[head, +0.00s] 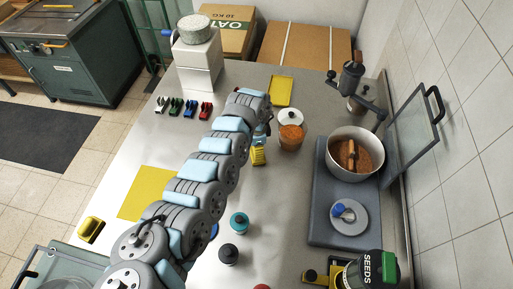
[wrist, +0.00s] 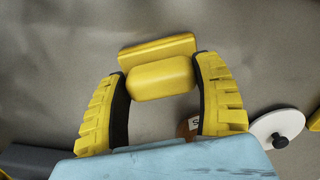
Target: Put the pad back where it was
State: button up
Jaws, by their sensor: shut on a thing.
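In the wrist view a rounded yellow pad (wrist: 160,78) lies between the ridged yellow fingers of my gripper (wrist: 162,88), which is shut on it. A second flat yellow piece (wrist: 157,48) shows just beyond it; I cannot tell whether it is part of the pad. In the head view my gripper (head: 259,150) is low over the steel table, left of the spice jar, and the held pad is hidden or cannot be told from the fingers. A flat yellow square (head: 147,192) lies left of my arm, and a smaller yellow rectangle (head: 281,91) lies at the back.
The orange-brown jar (head: 291,137) and white lid (head: 290,117) are close to my gripper's right. A grey board (head: 320,215) carries a pot (head: 355,153). A grinder (head: 352,85), colored clips (head: 190,107) and a yellow block (head: 90,229) stand around. Small jars (head: 239,222) stand in front.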

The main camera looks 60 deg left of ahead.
jog(key=shift+f, duration=0.1)
jog(key=o, duration=1.1)
jog(key=shift+o, duration=0.2)
notch_tip(320, 180, up, 12)
jog(key=b, duration=0.1)
jog(key=shift+b, duration=0.4)
